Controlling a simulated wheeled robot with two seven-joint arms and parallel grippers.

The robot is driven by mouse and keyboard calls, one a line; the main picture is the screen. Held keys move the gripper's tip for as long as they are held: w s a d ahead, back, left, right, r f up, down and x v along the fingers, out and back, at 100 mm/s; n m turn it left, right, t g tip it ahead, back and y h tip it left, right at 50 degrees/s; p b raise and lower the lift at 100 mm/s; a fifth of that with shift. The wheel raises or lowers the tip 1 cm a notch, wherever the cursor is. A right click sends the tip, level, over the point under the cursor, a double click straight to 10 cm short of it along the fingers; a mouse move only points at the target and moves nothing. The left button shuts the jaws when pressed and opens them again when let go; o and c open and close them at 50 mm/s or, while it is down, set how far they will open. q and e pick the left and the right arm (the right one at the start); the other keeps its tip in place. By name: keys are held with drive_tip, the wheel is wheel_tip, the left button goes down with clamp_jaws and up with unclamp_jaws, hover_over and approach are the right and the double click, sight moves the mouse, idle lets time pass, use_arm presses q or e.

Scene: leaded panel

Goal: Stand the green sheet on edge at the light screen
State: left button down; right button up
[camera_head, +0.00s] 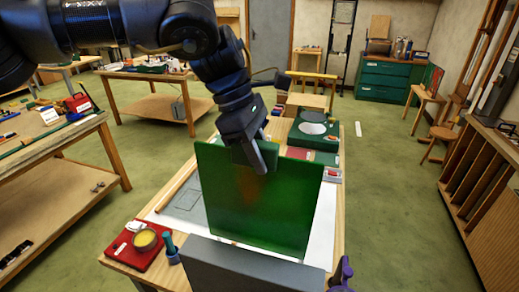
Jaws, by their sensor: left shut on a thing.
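The green sheet (255,205) is large, flat and upright, above the near half of the workbench. My left gripper (262,155) comes down from the upper left and is shut on the sheet's top edge. A grey slab-like panel (255,268) stands at the near edge of the bench, just in front of the sheet; it may be the light screen, seen from behind. A narrow pale strip shows between the sheet's lower edge and this panel. I cannot tell whether the sheet touches the bench or the panel. My right gripper is not in view.
A red tray (138,250) with a yellow-topped tin (145,240) and a teal-handled tool (169,247) sit at the bench's near left. A green box with a round pale disc (313,128) stands at the far end. A purple object (343,272) is at the near right corner.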

sight(260, 227)
use_arm(q)
drive_tip(key=shift+s+a+f, duration=0.1)
drive_tip(key=shift+s+f, duration=0.05)
drive_tip(key=shift+f, duration=0.65)
wheel_tip(260, 227, down, 15)
drive_tip(key=b, duration=1.3)
drive_tip(key=shift+f+b, duration=1.2)
drive_tip(key=shift+f, duration=0.9)
